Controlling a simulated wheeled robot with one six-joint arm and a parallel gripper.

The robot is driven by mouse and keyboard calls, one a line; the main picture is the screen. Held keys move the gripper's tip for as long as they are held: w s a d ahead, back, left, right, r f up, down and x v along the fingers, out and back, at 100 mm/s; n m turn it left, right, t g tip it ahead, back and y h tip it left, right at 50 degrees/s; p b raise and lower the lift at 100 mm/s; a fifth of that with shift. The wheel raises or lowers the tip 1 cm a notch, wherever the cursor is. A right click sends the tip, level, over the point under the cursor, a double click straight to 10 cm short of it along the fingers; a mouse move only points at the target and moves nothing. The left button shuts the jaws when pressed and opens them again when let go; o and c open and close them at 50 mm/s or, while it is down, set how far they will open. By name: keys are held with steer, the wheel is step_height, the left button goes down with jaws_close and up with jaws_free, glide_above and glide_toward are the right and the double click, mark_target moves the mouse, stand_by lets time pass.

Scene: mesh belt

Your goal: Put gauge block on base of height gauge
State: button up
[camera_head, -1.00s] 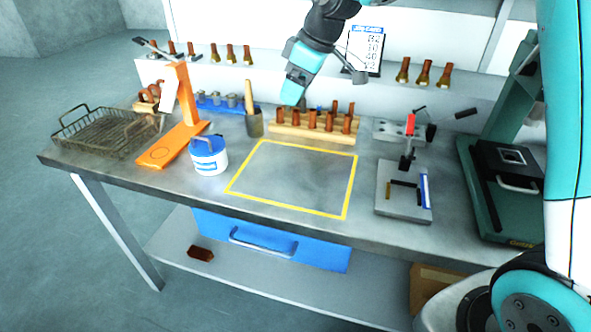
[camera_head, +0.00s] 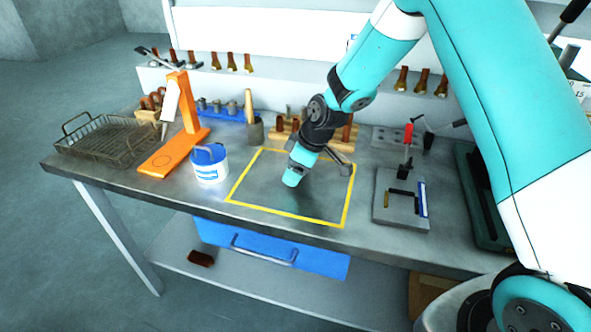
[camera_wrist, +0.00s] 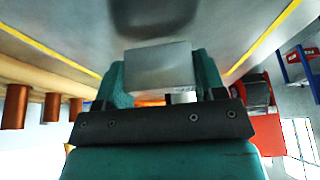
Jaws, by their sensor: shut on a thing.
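My gripper (camera_head: 293,178) is over the yellow-outlined area of the bench. In the wrist view my gripper (camera_wrist: 160,82) is shut on a plain silvery block, the gauge block (camera_wrist: 159,67), which sits between the teal fingers. The block is hidden in the head view. The height gauge (camera_head: 188,115) appears to be the orange upright stand left of my gripper. Its flat orange base (camera_head: 160,169) bears a circle mark near the front end, and nothing lies on it.
A white-and-blue tub (camera_head: 209,165) stands between my gripper and the orange base. A wire basket (camera_head: 105,140) is at the far left. A cup with a wooden handle (camera_head: 254,130) and a copper peg rack (camera_head: 284,133) are behind. A red-handled clamp fixture (camera_head: 402,205) is at right.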

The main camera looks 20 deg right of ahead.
steer(key=shift+f, duration=0.45)
steer(key=shift+f, duration=0.2)
steer(key=o, duration=1.2)
steer(key=shift+r, duration=0.15)
